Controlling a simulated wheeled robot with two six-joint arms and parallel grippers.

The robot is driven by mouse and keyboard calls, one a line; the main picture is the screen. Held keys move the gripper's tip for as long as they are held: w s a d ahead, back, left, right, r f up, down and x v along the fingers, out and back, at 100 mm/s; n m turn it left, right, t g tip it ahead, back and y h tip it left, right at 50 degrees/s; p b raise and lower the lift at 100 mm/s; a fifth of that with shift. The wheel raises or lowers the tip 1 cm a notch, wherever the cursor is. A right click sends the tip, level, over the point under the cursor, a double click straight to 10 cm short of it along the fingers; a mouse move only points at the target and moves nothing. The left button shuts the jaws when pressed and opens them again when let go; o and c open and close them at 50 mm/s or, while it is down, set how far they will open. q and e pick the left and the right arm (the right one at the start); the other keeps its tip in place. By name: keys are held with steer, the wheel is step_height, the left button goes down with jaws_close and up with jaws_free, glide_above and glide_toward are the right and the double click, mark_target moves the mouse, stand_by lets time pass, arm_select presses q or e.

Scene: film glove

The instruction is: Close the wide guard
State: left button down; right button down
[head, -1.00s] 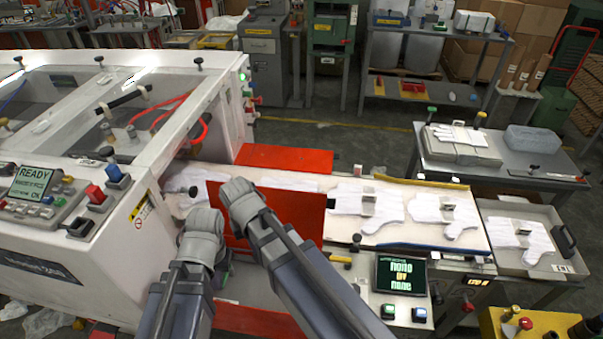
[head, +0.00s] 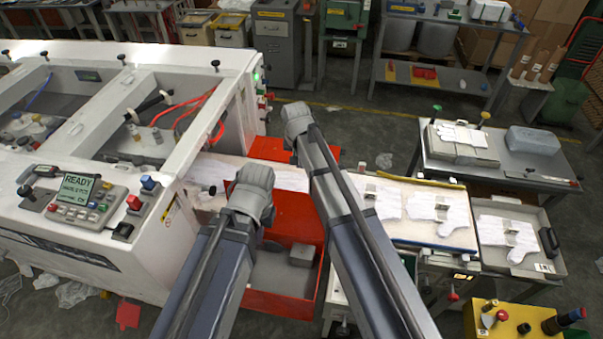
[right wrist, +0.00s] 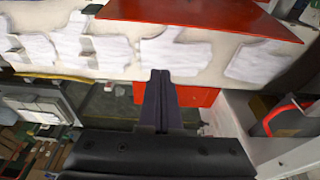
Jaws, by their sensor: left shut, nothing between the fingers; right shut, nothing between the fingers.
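Two red panels flank the white glove belt (head: 210,172) beside the white machine. The one on the near side (head: 300,215) looks wider; I take it as the wide guard. It is partly hidden by my arms, and the right wrist view shows it along the top (right wrist: 200,15). The other red panel (head: 268,148) is on the far side, also low in the right wrist view (right wrist: 200,96). My left gripper (head: 250,188) is over the near panel, its fingertips hidden. My right gripper (head: 297,122) is by the far panel; its fingers (right wrist: 158,85) are shut and empty.
White gloves (head: 430,208) lie along the belt to the right. A control panel (head: 85,200) sits on the machine at left. A grey tray (head: 515,262) and a grey table (head: 500,165) stand at right. Floor beyond the belt is open.

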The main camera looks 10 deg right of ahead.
steer(key=a+b+x, duration=0.1)
steer(key=b+x, duration=0.9)
steer(key=x, duration=0.1)
steer(key=s, duration=0.1)
steer(key=s+r, duration=0.1)
steer(key=s+p, duration=0.1)
steer(key=s, duration=0.1)
steer(key=shift+a+r, duration=0.25)
steer(key=shift+r, duration=0.1)
